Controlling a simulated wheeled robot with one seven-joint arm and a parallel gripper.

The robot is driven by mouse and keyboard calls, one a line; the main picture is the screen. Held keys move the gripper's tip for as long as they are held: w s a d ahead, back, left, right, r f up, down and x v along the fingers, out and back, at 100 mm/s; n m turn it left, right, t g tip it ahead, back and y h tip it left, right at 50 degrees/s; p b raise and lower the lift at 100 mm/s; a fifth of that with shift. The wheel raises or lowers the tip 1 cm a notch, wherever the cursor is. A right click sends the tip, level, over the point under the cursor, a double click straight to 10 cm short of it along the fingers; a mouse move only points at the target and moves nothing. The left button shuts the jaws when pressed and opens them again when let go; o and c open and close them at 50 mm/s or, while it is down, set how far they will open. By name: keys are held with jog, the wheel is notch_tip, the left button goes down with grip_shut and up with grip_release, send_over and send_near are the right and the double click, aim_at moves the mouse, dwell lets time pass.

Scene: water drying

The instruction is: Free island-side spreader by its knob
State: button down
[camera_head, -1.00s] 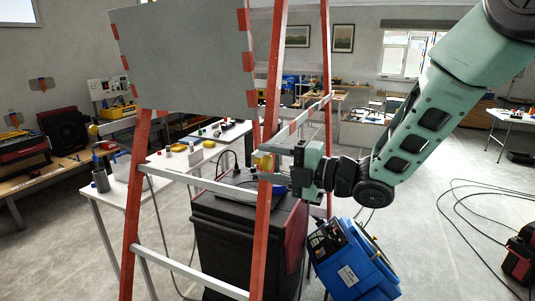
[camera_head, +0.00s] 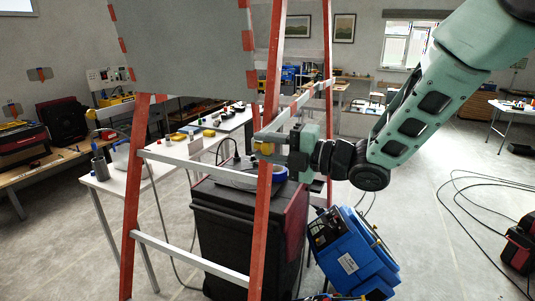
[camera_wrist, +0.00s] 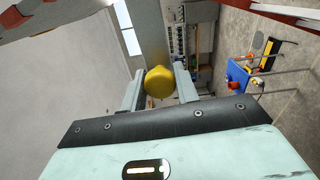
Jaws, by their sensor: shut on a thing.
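A stepladder with red rails and grey rungs (camera_head: 205,163) stands in front of me. A grey spreader bar (camera_head: 310,96) runs on its right side between the front and rear rails. A yellow knob (camera_head: 265,149) sits by the right front rail at the near end of this bar. My gripper (camera_head: 268,144) reaches in from the right and is shut on this knob. In the wrist view the knob (camera_wrist: 159,82) lies between both fingers. Whether the spreader's joint is locked cannot be told.
A large grey panel (camera_head: 185,48) covers the ladder's upper part. A dark chest (camera_head: 235,235) stands behind the rungs, and a tilted blue machine (camera_head: 352,252) stands right of it. A white table (camera_head: 112,178) is behind left. Cables lie on the open floor at right.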

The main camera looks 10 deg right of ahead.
jog(key=f+n+b, duration=0.1)
jog(key=b, duration=0.2)
jog(key=f+n+b, duration=0.1)
jog(key=f+b, duration=0.1)
jog(key=b, duration=0.2)
jog(key=shift+w+d+f, duration=0.15)
jog(key=shift+w+f, duration=0.05)
jog(key=shift+f, duration=0.1)
jog(key=c, duration=1.1)
grip_release()
jog(key=shift+r, duration=0.1)
jog(key=shift+d, duration=0.1)
jog(key=b+v, duration=0.5)
jog(key=v, duration=1.2)
jog(key=shift+s+b, duration=0.15)
jog(key=shift+b, duration=0.2)
jog(key=shift+d, duration=0.1)
